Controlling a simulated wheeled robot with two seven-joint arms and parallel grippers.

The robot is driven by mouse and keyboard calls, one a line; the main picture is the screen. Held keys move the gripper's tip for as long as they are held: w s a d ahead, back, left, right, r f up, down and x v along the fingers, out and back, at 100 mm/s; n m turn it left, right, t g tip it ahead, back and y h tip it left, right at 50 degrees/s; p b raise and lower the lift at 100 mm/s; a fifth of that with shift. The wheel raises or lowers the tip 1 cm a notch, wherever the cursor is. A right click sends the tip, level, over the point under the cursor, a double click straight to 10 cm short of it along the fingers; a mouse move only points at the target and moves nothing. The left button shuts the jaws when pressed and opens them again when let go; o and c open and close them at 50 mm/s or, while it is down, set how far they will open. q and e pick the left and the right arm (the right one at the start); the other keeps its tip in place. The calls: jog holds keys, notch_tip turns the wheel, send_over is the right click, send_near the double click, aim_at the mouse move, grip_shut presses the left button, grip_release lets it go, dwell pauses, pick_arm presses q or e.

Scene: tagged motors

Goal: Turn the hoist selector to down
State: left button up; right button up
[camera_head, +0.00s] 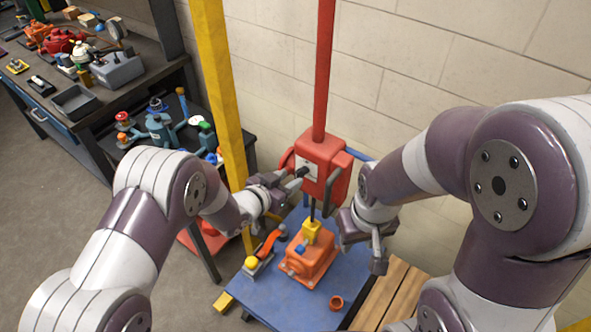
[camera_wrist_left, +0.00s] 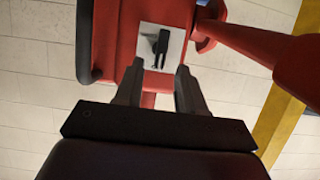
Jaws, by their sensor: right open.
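The red hoist body (camera_head: 322,152) hangs from a red vertical bar at the wall. It carries a pale plate with a black selector (camera_wrist_left: 160,42), seen in the left wrist view; its marked position is too small to read. My left gripper (camera_head: 296,181) faces the plate. In the left wrist view the left gripper (camera_wrist_left: 159,72) is open, with its two fingers spread to either side below the selector and a gap between them; I cannot tell whether they touch it. My right gripper (camera_head: 368,258) is open at the right of the blue table, apart from the hoist.
Below the hoist, an orange motor (camera_head: 308,260) with a yellow top piece stands on the blue table (camera_head: 285,312). A yellow post (camera_head: 216,80) rises left of the hoist. A dark bench (camera_head: 140,72) with several parts stands at the back left. Wooden slats (camera_head: 400,290) lie at right.

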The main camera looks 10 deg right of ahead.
aim_at(296, 176)
pick_arm(q)
jog(key=x, duration=0.3)
jog(key=shift+w+d+p, duration=0.1)
jog(key=shift+d+p, duration=0.05)
jog(key=shift+p, duration=0.15)
jog(key=shift+w+d+f, duration=0.15)
